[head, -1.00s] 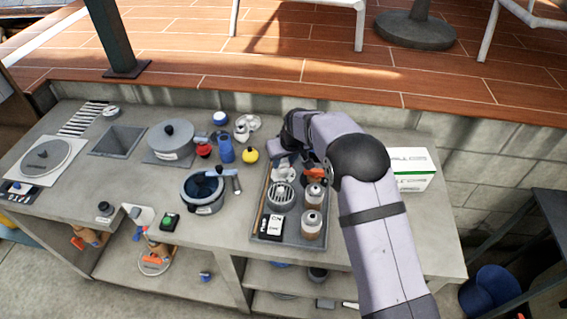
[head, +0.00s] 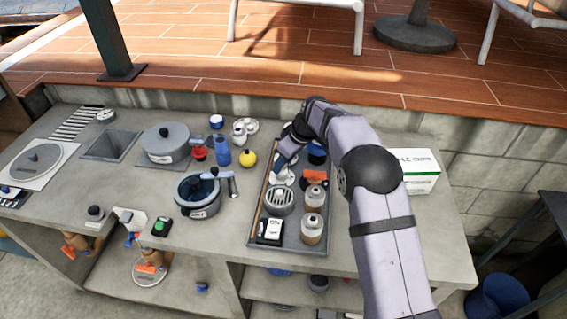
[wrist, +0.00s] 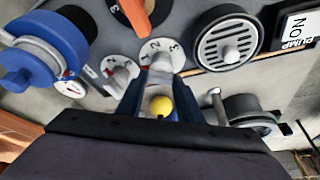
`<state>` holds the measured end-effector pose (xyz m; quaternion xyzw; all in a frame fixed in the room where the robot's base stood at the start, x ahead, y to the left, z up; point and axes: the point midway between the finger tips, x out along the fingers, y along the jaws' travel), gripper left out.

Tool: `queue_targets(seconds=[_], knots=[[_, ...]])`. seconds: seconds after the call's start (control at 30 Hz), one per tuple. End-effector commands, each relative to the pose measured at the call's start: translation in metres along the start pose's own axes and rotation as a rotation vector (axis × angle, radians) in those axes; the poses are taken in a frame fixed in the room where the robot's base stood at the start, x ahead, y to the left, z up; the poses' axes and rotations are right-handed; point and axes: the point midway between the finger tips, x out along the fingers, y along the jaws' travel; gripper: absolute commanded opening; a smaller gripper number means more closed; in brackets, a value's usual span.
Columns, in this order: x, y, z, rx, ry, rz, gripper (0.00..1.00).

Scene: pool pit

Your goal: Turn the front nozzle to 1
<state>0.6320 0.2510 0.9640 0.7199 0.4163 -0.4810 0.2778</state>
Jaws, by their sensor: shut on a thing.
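The front nozzle (wrist: 160,64) is a pale grey lever on a white round dial marked 1, 2, 3, with a red mark near 1. It sits in the dark tray (head: 254,218), close to the round grille. My gripper (wrist: 160,82) is shut on this lever, with one finger on each side in the wrist view. I cannot tell which number the lever points to. A second, similar nozzle (wrist: 121,72) stands beside it, farther from the grille. In the head view my gripper (head: 281,161) is over the tray's left part and partly hides the dials.
A yellow ball-shaped object (head: 248,158) and a blue bottle (head: 222,150) stand left. A white box (head: 417,171) is right.

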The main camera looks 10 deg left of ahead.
Motion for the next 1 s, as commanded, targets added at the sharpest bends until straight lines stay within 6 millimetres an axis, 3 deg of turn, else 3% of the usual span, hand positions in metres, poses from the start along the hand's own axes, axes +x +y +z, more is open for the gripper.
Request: queue_targets(seconds=[0.27, 0.3, 0.37, 0.77, 1.0], knots=[[-0.001, 0.001, 0.0, 0.0, -0.001, 0.001, 0.1], [-0.001, 0.001, 0.0, 0.0, -0.001, 0.001, 0.38], [-0.001, 0.001, 0.0, 0.0, -0.001, 0.001, 0.52], [-0.004, 0.001, 0.0, 0.001, 0.0, 0.002, 0.52], [-0.029, 0.001, 0.0, 0.001, 0.003, 0.004, 0.52]])
